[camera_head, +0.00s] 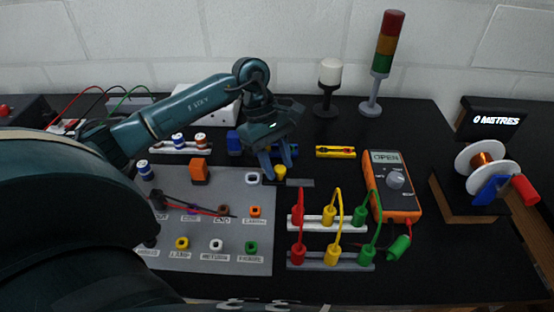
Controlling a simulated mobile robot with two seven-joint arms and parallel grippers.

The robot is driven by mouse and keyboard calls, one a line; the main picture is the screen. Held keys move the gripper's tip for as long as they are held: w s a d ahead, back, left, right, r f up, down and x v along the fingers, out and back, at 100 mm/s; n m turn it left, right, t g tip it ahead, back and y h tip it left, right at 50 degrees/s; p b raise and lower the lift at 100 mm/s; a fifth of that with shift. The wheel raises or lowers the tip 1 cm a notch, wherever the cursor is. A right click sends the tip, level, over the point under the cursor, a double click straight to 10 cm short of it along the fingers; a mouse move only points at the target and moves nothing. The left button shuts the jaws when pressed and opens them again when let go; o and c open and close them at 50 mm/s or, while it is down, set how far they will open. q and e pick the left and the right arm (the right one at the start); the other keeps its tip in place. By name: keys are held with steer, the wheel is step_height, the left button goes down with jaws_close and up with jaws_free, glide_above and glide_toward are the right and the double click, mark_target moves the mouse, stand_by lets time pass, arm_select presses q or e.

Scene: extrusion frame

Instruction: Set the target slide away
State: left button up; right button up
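No object is clearly marked as the target slide. A small yellow piece (280,172) stands at the left end of a short dark grey strip (300,183), by the upper right edge of the grey labelled panel. My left gripper (280,170) reaches down over it, its two fingers a little apart, one on each side of the yellow piece. I cannot tell whether they touch it. A yellow bar-shaped block (335,152) lies behind and to the right of the gripper. My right gripper is out of view.
The grey panel (230,263) carries several coloured sockets. Right of it are racks of red, yellow and green plugs (330,215), an orange multimeter (394,187) and a wire spool (487,160). A signal tower (383,62) stands behind. My arm hides the left front.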

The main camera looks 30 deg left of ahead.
mark_target(292, 179)
arm_select(q)
jaws_close()
steer(key=shift+w+d+b, duration=0.4)
steer(key=shift+w+d, duration=0.1)
steer(key=shift+d, duration=0.3)
steer(key=shift+w+d+b, duration=0.35)
steer(key=shift+w+d, duration=0.15)
steer(key=shift+d, duration=0.3)
steer(key=shift+o, duration=1.4)
jaws_free()
steer(key=shift+a+r, duration=0.1)
steer(key=b+v, duration=0.1)
steer(key=v, duration=1.2)
steer(key=shift+s, duration=0.1)
